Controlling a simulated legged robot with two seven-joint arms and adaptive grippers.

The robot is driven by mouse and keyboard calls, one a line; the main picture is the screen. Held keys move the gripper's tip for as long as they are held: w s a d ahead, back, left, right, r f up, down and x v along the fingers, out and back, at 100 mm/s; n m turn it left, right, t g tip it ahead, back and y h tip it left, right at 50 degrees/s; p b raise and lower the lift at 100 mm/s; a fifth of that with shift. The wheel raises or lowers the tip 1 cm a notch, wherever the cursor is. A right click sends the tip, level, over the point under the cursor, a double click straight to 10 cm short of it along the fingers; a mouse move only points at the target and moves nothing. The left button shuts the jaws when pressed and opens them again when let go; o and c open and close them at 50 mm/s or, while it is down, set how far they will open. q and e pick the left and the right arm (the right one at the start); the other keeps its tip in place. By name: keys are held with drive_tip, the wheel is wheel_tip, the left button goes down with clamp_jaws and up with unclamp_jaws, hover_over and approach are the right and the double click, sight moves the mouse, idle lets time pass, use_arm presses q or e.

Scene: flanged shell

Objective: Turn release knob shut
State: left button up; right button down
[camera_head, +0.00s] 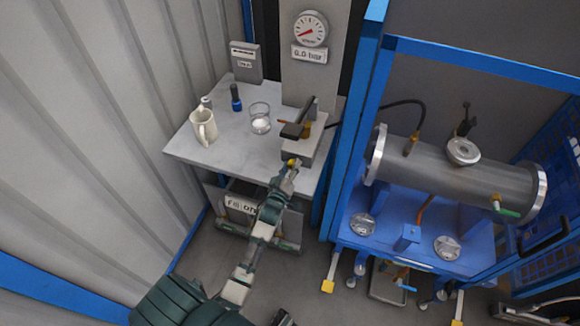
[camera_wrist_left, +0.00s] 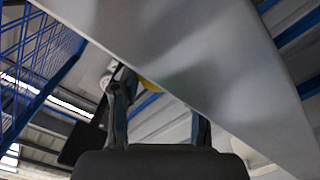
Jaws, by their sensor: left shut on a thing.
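A small yellow knob (camera_head: 291,162) sits at the front of the grey pump block (camera_head: 300,146) on the bench, which carries a black lever and a brass fitting. My left gripper (camera_head: 289,168) reaches up from below to the knob and is shut on it. In the left wrist view the two fingers (camera_wrist_left: 160,118) stand on either side of a yellow patch (camera_wrist_left: 151,85), seen under a broad grey surface. That surface hides much of the knob, and its turn angle cannot be read. My right gripper is not in view.
The grey bench (camera_head: 185,150) holds a beaker (camera_head: 260,118), a blue-capped bottle (camera_head: 236,98) and a cream jug (camera_head: 203,126). A gauge (camera_head: 310,30) stands behind. A blue post (camera_head: 352,130) and the flanged shell (camera_head: 455,172) are to the right.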

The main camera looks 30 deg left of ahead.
use_arm(q)
drive_tip(key=m+p, duration=0.1)
drive_tip(key=m, duration=0.2)
drive_tip(key=m+p, duration=0.2)
drive_tip(key=m, duration=0.1)
drive_tip(key=shift+d+f, duration=0.15)
drive_tip(key=shift+d, duration=0.05)
drive_tip(key=m, duration=0.2)
drive_tip(key=shift+m+p, duration=0.4)
drive_tip(key=m, duration=0.3)
drive_tip(key=shift+d+f+m, duration=0.15)
drive_tip(key=shift+m, duration=0.15)
drive_tip(key=m, duration=0.4)
drive_tip(key=shift+f+p, duration=0.1)
drive_tip(key=shift+p, duration=0.2)
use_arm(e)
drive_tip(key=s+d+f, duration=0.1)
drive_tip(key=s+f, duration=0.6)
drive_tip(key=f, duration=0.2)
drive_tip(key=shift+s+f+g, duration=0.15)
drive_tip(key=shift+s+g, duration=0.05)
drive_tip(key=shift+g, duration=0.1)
use_arm(q)
drive_tip(key=shift+m, duration=0.3)
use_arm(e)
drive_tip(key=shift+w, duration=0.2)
use_arm(q)
drive_tip(key=o, duration=0.8)
drive_tip(key=shift+o, duration=0.4)
drive_tip(key=shift+w, duration=0.1)
